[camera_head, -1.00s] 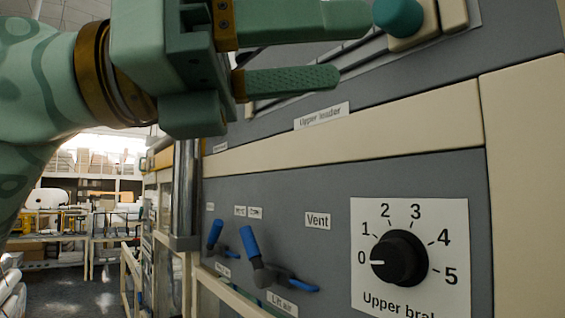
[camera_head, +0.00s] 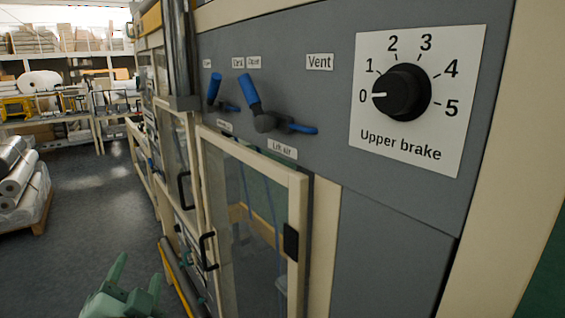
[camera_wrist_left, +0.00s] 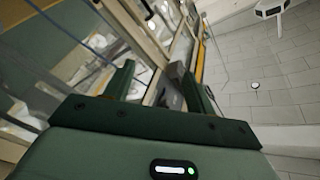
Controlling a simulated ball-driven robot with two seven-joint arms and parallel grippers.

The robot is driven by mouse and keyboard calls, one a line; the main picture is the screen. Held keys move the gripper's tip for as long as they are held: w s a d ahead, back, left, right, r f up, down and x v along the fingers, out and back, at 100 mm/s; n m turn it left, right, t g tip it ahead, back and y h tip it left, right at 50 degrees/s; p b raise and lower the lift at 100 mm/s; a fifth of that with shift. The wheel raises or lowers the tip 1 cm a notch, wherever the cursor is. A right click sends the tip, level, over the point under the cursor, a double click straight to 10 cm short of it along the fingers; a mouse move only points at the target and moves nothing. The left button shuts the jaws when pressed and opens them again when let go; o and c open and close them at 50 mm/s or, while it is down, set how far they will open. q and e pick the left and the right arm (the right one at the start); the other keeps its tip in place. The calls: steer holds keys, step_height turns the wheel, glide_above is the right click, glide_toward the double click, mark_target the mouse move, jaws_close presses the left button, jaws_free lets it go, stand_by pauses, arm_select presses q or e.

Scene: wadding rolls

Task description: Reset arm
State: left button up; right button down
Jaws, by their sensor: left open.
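My left gripper (camera_head: 136,275) is low at the bottom left of the head view, with its two green fingers apart and nothing between them. It is in front of the lower part of the machine, left of the glazed door. In the left wrist view the fingers (camera_wrist_left: 160,82) are also spread and empty, with the machine's frame behind them. The rest of the left arm is out of the head view. My right gripper is in neither view.
The grey and cream machine panel (camera_head: 300,95) carries an Upper brake knob (camera_head: 402,92) pointing at 0 and blue-handled levers (camera_head: 250,92). Below is a glazed door (camera_head: 252,225) with a black handle. Wrapped rolls (camera_head: 22,180) lie on a pallet at left. Open floor (camera_head: 95,215) lies between.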

arm_select(q)
steer(key=s+a+f+g, duration=0.2)
steer(key=s+f+g, duration=0.4)
steer(key=s+f, duration=0.45)
steer(key=s+a+f+g, duration=0.3)
steer(key=s+f+g, duration=0.2)
steer(key=s+f, duration=0.6)
steer(key=s+d+f+g+h+b, duration=0.1)
steer(key=d+f+g, duration=0.1)
steer(key=f, duration=1.3)
steer(key=s+d+f+g+h+b, duration=0.1)
steer(key=s+d+f+h, duration=0.15)
steer(key=f, duration=1.15)
steer(key=s+f+n+g+b, duration=0.2)
steer(key=s+f+n+g, duration=0.1)
steer(key=s+f, duration=1.4)
steer(key=shift+s+d+f+h, duration=0.15)
steer(key=shift+s+f+h, duration=0.25)
steer(key=shift+s, duration=0.6)
